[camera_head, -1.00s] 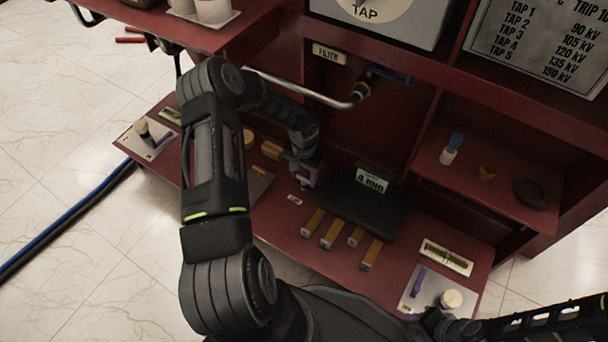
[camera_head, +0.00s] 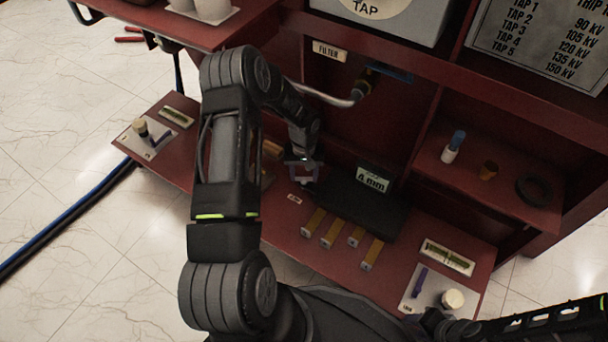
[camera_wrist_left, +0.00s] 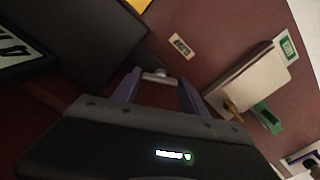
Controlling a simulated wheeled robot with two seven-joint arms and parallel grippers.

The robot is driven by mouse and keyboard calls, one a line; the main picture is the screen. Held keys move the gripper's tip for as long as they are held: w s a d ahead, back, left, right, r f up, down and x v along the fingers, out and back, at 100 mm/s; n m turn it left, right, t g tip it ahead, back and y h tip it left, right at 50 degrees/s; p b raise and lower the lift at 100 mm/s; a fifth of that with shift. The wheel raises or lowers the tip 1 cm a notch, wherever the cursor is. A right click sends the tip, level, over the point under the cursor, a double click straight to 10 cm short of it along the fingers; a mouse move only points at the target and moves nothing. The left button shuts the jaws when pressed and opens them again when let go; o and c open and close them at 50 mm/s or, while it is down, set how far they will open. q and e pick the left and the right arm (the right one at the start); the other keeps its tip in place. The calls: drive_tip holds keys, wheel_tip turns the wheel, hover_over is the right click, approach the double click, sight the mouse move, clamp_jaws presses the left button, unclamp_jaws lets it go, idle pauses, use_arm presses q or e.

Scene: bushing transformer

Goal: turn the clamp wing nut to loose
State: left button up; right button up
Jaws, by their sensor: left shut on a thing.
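My left gripper (camera_head: 304,176) reaches down in front of the cabinet's back wall, left of the dark block with the "4 mm" display. In the left wrist view, its two purple-grey fingers (camera_wrist_left: 160,84) stand apart with a small light-grey metal part (camera_wrist_left: 156,74) between their tips. The gripper is shut on this part, which looks like the clamp wing nut. Its wings and its turn position are too small to tell. My right arm shows at the lower right of the head view; its dark end (camera_head: 438,322) is cut off, and its fingers cannot be made out.
The dark block (camera_head: 352,202) with its display (camera_head: 373,180) stands close right of the left gripper. Several yellow-brown bars (camera_head: 332,234) lie in front of it. A bent metal pipe (camera_head: 325,96) is above the gripper. A plate with a white knob (camera_head: 452,299) sits at the right.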

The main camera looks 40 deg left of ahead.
use_arm(q)
drive_tip(key=n, duration=0.5)
drive_tip(key=shift+w+n, duration=0.1)
drive_tip(key=shift+n, duration=0.2)
drive_tip(key=n+p, duration=0.1)
drive_tip(key=n, duration=0.5)
idle(0.4)
drive_tip(key=o, duration=1.4)
drive_tip(key=shift+r, duration=0.1)
wheel_tip(320, 180, up, 8)
drive_tip(key=p, duration=0.3)
drive_tip(key=shift+f, duration=0.2)
